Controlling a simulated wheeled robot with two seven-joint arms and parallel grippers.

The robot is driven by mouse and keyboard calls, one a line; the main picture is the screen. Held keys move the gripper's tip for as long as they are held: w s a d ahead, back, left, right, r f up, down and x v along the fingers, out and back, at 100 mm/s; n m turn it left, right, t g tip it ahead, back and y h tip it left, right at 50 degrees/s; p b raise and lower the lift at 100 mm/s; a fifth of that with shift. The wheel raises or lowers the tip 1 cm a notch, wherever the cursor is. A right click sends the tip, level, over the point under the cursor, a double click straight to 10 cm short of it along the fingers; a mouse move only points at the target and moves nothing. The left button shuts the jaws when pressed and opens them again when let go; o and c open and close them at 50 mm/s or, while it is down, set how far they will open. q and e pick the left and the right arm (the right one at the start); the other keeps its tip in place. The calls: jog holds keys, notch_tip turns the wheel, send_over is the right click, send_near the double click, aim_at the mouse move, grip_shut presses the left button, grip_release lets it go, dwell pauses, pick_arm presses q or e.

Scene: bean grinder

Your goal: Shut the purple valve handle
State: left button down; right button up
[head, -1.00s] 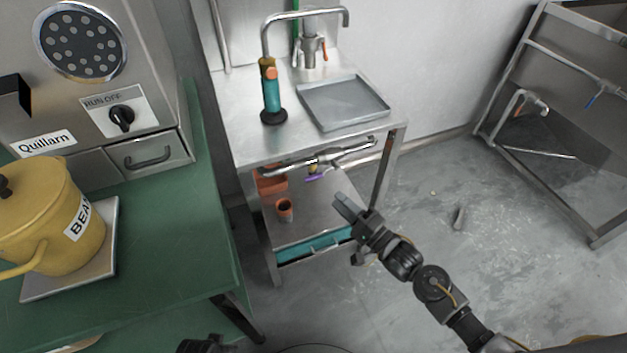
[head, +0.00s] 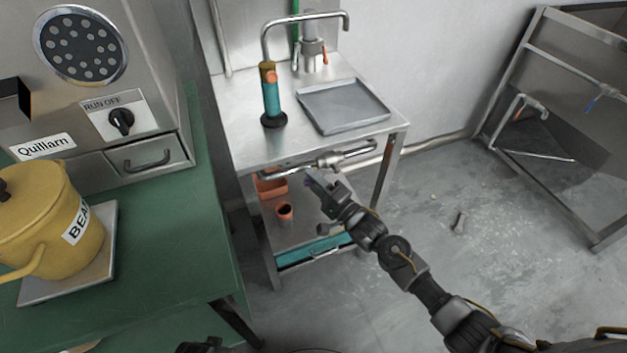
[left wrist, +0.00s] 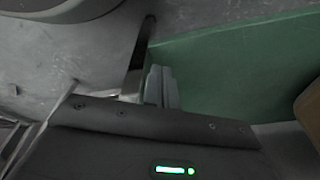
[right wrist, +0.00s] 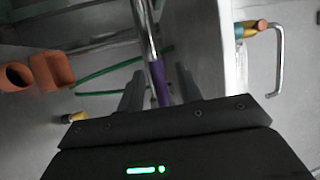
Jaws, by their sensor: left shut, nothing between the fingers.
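The purple valve handle (right wrist: 160,84) shows in the right wrist view between the two fingers of my right gripper (right wrist: 158,88), with a gap on each side. That gripper is open. In the head view my right gripper (head: 321,183) is just below the metal pipe (head: 352,154) under the front of the steel bench, and it largely hides the handle. My left gripper (left wrist: 161,88) is shut and empty. In the left wrist view it is over the floor by the green table's edge.
The steel bench (head: 245,150) carries a grey tray (head: 345,105) and a teal-handled tool (head: 271,98). Orange containers (head: 285,212) stand on its lower shelf. The green table (head: 165,235) with a yellow pot (head: 45,225) is at left. Open floor (head: 440,260) lies to the right.

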pick_arm(q)
jog(key=shift+s+f, duration=0.1)
jog(key=shift+s, duration=0.05)
pick_arm(e)
grip_shut()
